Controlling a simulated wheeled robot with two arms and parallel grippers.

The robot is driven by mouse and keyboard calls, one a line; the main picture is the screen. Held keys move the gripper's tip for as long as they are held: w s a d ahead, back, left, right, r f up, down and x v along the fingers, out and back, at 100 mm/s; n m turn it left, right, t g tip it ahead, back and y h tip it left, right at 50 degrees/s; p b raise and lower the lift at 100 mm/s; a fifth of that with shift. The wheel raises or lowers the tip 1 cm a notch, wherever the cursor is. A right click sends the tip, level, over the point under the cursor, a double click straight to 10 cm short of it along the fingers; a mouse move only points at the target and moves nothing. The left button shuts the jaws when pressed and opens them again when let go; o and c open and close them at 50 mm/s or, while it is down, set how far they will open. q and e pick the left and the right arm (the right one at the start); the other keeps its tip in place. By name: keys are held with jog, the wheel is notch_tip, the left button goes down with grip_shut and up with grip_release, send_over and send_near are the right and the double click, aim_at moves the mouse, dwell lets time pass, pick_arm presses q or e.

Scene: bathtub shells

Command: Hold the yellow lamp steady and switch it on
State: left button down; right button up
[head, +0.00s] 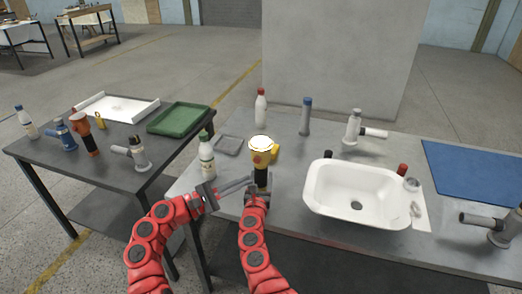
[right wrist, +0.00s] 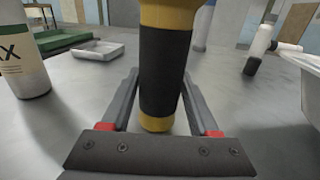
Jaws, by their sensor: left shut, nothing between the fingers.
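The yellow lamp (head: 260,160) stands upright on the grey table in front of me, its round top face bright white. A small red spot shows on its yellow head, and its grip is black. My right gripper (head: 257,195) is at the lower part of the lamp. In the right wrist view its fingers (right wrist: 160,100) lie on both sides of the black grip (right wrist: 165,65), apparently closed against it. My left gripper (head: 251,181) is shut and empty, its fingers pointing right with the tips close beside the lamp. Whether they touch it is unclear.
A white bottle (head: 206,158) stands close behind my left gripper. A grey tray (head: 229,145) lies behind it. A white sink (head: 362,194) is right of the lamp. A red-capped bottle (head: 260,108) and a blue-topped cylinder (head: 306,116) stand farther back.

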jog(key=o, duration=0.4)
